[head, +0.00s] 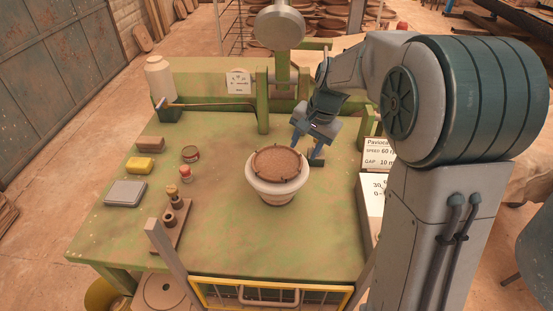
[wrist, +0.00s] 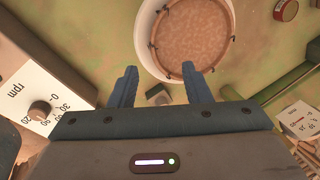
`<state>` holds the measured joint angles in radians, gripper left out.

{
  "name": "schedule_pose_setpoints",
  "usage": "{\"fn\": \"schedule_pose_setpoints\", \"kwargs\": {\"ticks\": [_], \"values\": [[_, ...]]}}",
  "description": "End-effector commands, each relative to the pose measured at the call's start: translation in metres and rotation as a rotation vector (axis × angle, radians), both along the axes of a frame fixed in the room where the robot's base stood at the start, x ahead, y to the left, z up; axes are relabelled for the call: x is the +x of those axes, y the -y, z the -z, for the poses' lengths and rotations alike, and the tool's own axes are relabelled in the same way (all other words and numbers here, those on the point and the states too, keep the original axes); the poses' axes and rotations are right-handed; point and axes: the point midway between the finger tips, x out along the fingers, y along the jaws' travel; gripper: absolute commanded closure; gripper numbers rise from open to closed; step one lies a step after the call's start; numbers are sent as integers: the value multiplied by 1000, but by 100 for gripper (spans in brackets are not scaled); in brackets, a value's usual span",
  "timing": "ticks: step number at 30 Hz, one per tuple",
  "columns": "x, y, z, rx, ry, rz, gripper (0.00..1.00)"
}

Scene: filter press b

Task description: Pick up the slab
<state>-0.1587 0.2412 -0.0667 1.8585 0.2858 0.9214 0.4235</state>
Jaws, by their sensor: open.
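My gripper (head: 306,151) is open, its fingers pointing down behind the white pot (head: 278,196) on the green table. In the wrist view my gripper (wrist: 159,70) has its two blue fingers apart, with the pot's rim (wrist: 146,42) just beyond the tips. A round brown disc (head: 278,162) with small dark clips around its edge sits at the pot's top; it also shows in the wrist view (wrist: 192,38). A small dark block (wrist: 158,94) is partly visible between the fingers. I cannot tell for sure which thing is the slab; a flat grey block (head: 126,193) lies at the table's left.
A yellow block (head: 140,166), a brown block (head: 151,144), a round tin (head: 190,154) and a small red-topped jar (head: 186,174) stand on the left. A white bottle (head: 160,77) stands behind. A green post (head: 262,101) rises near my gripper.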

Motion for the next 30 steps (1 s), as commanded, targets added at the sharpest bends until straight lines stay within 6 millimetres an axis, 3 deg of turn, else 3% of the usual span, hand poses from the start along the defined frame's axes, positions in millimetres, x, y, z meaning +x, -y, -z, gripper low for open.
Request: {"fn": "schedule_pose_setpoints", "kwargs": {"ticks": [3, 11, 19, 29, 30], "values": [[2, -5, 20, 1, -3, 0, 56], [2, -10, 39, 0, -1, -4, 56], [2, -20, 76, -1, -2, -6, 56], [2, -22, 85, 0, -2, -7, 56], [2, -22, 85, 0, -2, -7, 68]]}}
